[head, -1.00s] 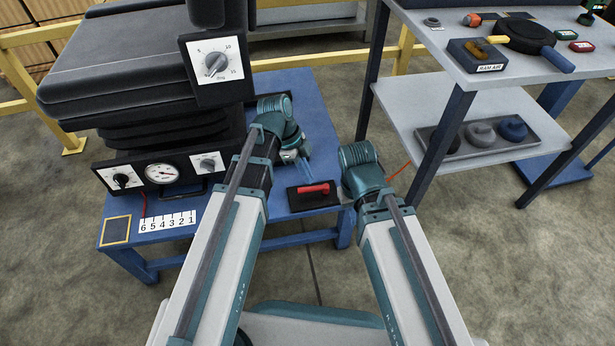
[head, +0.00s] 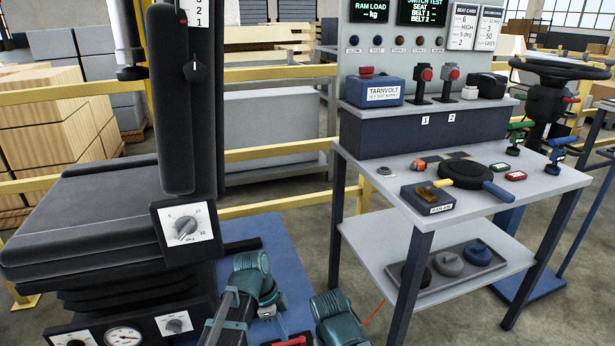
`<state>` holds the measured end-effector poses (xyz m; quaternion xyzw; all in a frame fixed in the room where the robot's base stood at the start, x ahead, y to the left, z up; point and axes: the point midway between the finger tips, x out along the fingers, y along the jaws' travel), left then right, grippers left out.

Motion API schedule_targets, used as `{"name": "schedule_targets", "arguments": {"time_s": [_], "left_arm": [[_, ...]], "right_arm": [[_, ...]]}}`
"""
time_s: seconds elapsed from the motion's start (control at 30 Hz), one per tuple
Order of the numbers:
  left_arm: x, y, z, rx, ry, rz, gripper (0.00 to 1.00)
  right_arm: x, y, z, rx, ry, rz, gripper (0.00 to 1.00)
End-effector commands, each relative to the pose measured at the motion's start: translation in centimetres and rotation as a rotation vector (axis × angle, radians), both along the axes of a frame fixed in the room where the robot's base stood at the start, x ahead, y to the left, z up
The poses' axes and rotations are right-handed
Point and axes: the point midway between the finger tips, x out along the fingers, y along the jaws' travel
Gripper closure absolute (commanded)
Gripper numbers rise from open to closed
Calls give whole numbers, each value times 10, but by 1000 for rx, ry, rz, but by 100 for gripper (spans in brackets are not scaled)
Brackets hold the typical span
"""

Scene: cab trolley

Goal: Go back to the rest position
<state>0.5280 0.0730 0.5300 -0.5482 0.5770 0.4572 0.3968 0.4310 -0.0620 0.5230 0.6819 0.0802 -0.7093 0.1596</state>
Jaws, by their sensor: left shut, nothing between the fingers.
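My left arm's teal wrist (head: 252,275) is at the bottom, left of centre, above the blue platform beside the seat. My left gripper (head: 281,326) is shut and empty, its fingers pointing down near a red handle (head: 290,341). The handle is cut off by the lower edge. My right arm's teal elbow or wrist part (head: 338,318) shows at the bottom centre. My right gripper is hidden.
The black seat (head: 80,220) with dials stands left on the blue platform (head: 265,235). Yellow rails (head: 270,155) run behind.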

Motion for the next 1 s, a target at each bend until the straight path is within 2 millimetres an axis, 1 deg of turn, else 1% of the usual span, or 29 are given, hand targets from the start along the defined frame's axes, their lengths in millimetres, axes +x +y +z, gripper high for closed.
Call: {"name": "schedule_targets", "arguments": {"time_s": [0.03,0.1,0.3,0.5,0.7,0.77,0.97,1.0], "left_arm": [[-14,-4,-2,39,25,78,100],[-28,-8,-4,103,57,222,100],[-62,-12,-8,264,93,628,100],[-84,-12,-9,357,73,940,100],[-100,-11,-7,406,32,1190,100],[-98,-11,14,406,34,1199,100],[-97,-11,56,405,36,1197,100],[-97,-11,65,405,37,1197,100]], "right_arm": [[0,0,0,0,0,0,100],[0,0,0,0,0,0,100],[0,0,0,0,0,0,100],[0,0,0,0,0,0,100],[0,0,0,0,0,0,100],[0,0,22,0,0,0,100],[0,0,63,1,0,-2,100],[0,0,73,2,0,-2,100]]}}
